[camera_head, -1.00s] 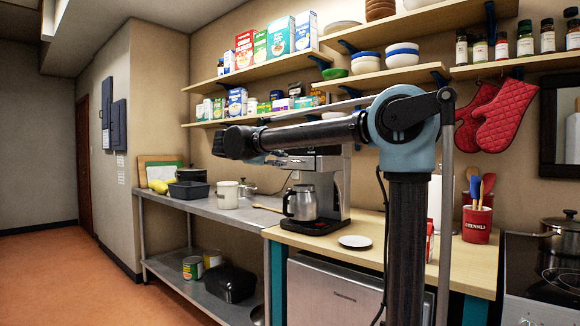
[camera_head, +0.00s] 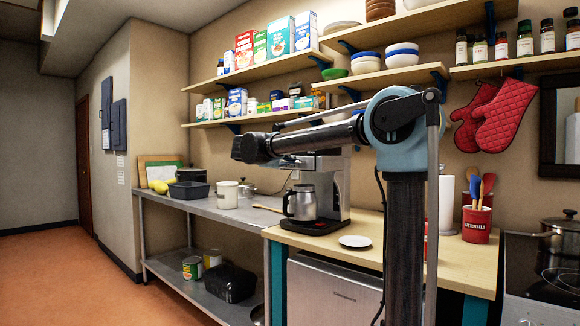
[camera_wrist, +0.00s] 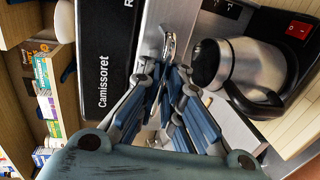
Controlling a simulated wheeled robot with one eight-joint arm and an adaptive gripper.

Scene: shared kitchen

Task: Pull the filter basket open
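The coffee machine (camera_head: 335,180) stands at the back of the wooden counter, its upper part partly behind my arm. In the wrist view its dark panel with "Camissoret" lettering (camera_wrist: 103,75) is at the left. A shiny metal handle (camera_wrist: 168,44), apparently the filter basket's, sticks out of the steel front. My gripper (camera_wrist: 168,72) has its blue-grey fingers close together at this handle, which runs down toward the gap between them. Whether they press on it is unclear. The fingers are hidden in the head view. The basket itself cannot be made out.
A steel carafe (camera_head: 302,203) sits in the machine; it is just right of my fingers in the wrist view (camera_wrist: 250,70). A white saucer (camera_head: 355,241) lies in front. Shelves (camera_head: 285,115) with packages hang above. A utensil crock (camera_head: 477,224) stands at the right.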

